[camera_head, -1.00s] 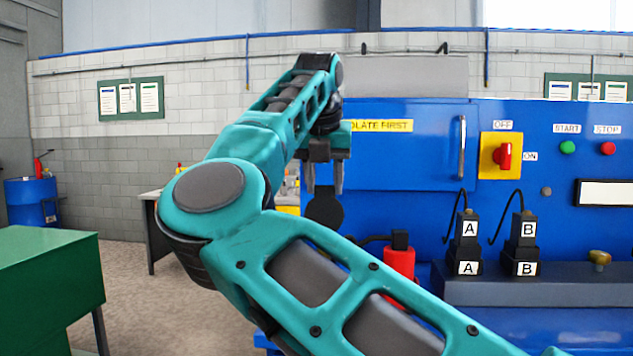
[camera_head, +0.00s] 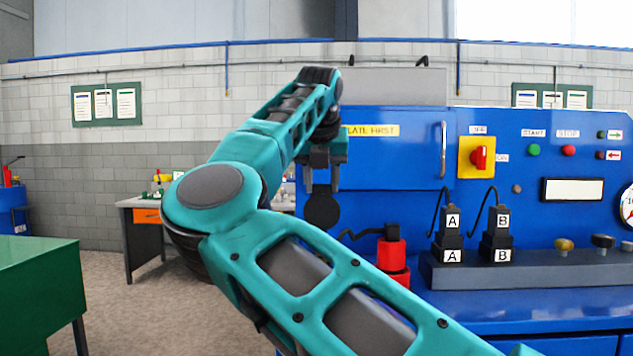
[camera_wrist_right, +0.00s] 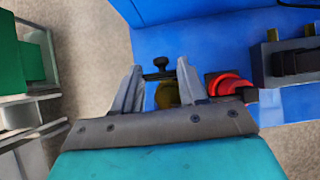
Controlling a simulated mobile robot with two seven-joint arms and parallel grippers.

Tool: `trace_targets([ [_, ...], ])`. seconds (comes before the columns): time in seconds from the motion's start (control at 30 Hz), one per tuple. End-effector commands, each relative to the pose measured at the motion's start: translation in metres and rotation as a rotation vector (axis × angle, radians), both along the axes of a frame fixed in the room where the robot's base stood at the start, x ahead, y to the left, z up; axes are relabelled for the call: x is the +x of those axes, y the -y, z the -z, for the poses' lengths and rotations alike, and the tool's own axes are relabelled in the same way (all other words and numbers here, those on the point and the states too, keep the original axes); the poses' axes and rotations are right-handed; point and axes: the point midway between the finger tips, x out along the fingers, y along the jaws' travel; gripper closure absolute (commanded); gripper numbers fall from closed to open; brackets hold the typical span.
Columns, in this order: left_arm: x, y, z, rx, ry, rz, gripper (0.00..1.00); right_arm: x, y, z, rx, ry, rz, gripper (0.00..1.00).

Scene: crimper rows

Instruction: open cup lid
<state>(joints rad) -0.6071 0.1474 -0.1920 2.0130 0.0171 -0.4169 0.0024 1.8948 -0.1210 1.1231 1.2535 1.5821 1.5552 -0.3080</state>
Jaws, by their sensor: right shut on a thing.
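My right gripper (camera_head: 322,188) points down in front of the blue cabinet, its two fingers a little apart. A dark round disc, seemingly the cup lid (camera_head: 322,211), shows face-on just below the fingertips in the head view. The gripper is shut on it, though the contact is hard to make out. In the right wrist view a brass-coloured round cup (camera_wrist_right: 167,95) lies between the fingers, with a black knobbed part (camera_wrist_right: 158,66) just beyond. The cup's body is hidden in the head view. My left gripper is not in view.
A red cylinder with a black top (camera_head: 391,255) stands close to the right of the gripper. Black A and B plugs (camera_head: 452,222) sit on a grey ledge (camera_head: 560,273) further right. A green cabinet (camera_head: 35,290) stands at the left, with open floor between.

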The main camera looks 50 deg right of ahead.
Motion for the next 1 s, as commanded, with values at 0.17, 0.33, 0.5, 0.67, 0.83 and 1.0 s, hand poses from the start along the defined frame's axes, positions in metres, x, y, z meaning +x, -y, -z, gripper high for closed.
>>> trace_targets([
  [0.17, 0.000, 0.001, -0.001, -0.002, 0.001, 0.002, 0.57, 0.000, 0.000, 0.000, -0.001, 0.001, -0.001, 1.00],
  [0.33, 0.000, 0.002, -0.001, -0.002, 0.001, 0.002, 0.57, 0.000, 0.000, 0.000, -0.001, 0.001, -0.001, 0.55],
  [0.5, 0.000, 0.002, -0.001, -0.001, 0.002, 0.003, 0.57, 0.000, 0.000, 0.000, 0.000, 0.000, -0.001, 0.39],
  [0.67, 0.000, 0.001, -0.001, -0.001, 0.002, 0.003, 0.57, 0.000, 0.000, 0.000, 0.000, 0.000, -0.001, 0.32],
  [0.83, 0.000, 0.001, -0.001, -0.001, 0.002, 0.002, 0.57, 0.000, -0.001, -0.001, 0.000, 0.000, -0.001, 0.32],
  [1.0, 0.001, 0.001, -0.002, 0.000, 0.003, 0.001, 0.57, -0.006, -0.008, -0.016, -0.002, 0.002, -0.001, 0.32],
])
